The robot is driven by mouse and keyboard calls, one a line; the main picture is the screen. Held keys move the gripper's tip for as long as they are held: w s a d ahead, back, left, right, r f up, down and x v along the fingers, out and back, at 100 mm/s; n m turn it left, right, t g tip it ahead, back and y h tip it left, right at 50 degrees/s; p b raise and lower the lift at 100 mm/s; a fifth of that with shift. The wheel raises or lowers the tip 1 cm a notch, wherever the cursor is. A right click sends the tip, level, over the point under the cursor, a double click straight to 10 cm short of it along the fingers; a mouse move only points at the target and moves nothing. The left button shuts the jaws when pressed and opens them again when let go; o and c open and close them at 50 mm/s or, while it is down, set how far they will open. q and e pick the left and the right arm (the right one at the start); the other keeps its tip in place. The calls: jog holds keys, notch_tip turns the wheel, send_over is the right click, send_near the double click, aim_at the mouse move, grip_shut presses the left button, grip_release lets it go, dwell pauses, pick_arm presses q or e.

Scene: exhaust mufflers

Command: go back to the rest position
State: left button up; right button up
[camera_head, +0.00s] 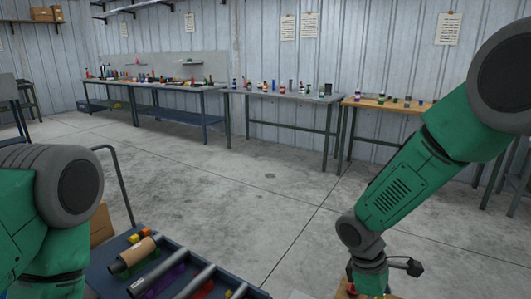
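My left arm comes in at the left edge, and its gripper is outside the picture. My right arm reaches down from the upper right to the bottom edge. Its wrist shows there with a small black part sticking out to the right, but the fingers are below the frame. A dark blue tray (107,281) at the bottom left holds a tan muffler (138,251) with dark ends. Grey metal tubes (158,274) lie beside it in the tray. I cannot see whether either gripper holds anything.
A cart handle (121,185) rises behind the tray. A cardboard box (101,226) shows beside my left arm. Long workbenches (285,96) with small bottles and parts line the far wall, and a wood-topped bench (385,104) stands right. The concrete floor (240,180) between is clear.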

jog(key=s+f+m+y, duration=0.4)
jog(key=s+f+m, duration=0.1)
jog(key=s+f, duration=0.9)
jog(key=s+d+m+t+h, duration=0.1)
jog(key=s+d+m+t, duration=0.35)
jog(key=s, duration=0.65)
pick_arm(q)
notch_tip(320, 180, down, 8)
jog(key=b, duration=0.7)
jog(key=shift+w+b, duration=0.2)
jog(key=shift+b, duration=0.15)
pick_arm(e)
notch_tip(320, 180, down, 8)
jog(key=m+g, duration=0.1)
jog(key=shift+w+f+g, duration=0.15)
jog(key=shift+f+g, duration=0.05)
jog(key=shift+g, duration=0.15)
pick_arm(q)
jog(key=shift+d+r, duration=0.1)
jog(key=shift+r, duration=0.1)
pick_arm(e)
jog(key=shift+d, duration=0.1)
